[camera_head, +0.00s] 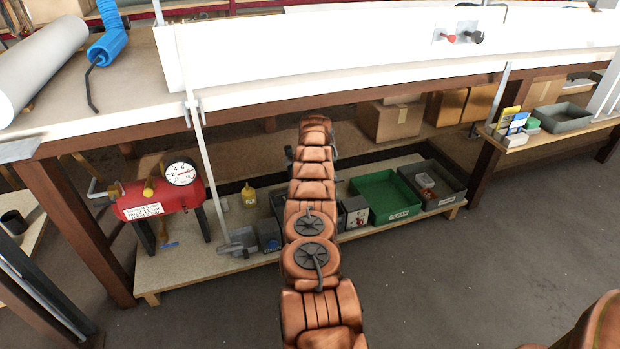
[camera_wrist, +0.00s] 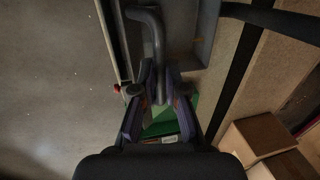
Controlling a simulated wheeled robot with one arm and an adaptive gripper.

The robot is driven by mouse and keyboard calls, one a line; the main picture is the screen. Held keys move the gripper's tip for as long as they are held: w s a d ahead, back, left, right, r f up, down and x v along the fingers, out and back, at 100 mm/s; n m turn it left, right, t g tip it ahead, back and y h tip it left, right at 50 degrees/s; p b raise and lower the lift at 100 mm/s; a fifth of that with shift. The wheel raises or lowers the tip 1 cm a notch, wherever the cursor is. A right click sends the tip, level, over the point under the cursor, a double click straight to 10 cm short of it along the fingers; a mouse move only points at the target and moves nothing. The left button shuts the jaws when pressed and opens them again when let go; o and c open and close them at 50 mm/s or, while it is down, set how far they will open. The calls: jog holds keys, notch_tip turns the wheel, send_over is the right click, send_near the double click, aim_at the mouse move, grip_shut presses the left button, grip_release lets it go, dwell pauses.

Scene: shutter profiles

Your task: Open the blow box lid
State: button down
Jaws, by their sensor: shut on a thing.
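In the wrist view my gripper (camera_wrist: 160,92) is shut on a dark grey bent bar (camera_wrist: 154,35) like a handle, which curves up from between the fingers. The bar sits over a grey, straight-edged part, perhaps the blow box lid; I cannot tell for sure. A small red knob (camera_wrist: 117,88) shows left of the fingers. In the head view my arm reaches under the workbench and hides my gripper and what it holds. A small grey box (camera_head: 355,212) with a pale, red-marked front shows just right of my arm on the low shelf.
A green bin (camera_head: 385,195) and a dark grey bin (camera_head: 436,184) stand right of my arm. A red tank with a gauge (camera_head: 160,195) stands at left. The workbench edge (camera_head: 330,94) hangs above the shelf. Cardboard boxes (camera_head: 390,121) lie behind. The floor at right is clear.

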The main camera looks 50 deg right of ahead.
jog(key=shift+w+a+r, duration=0.1)
jog(key=shift+w+a, duration=0.3)
jog(key=shift+w, duration=0.25)
jog(key=c, duration=1.4)
grip_release()
jog(key=shift+c, duration=0.2)
jog(key=shift+o, duration=1.2)
jog(key=shift+s+d, duration=0.2)
jog(key=shift+d, duration=0.05)
jog(key=shift+s+d, duration=0.15)
jog(key=shift+s, duration=0.05)
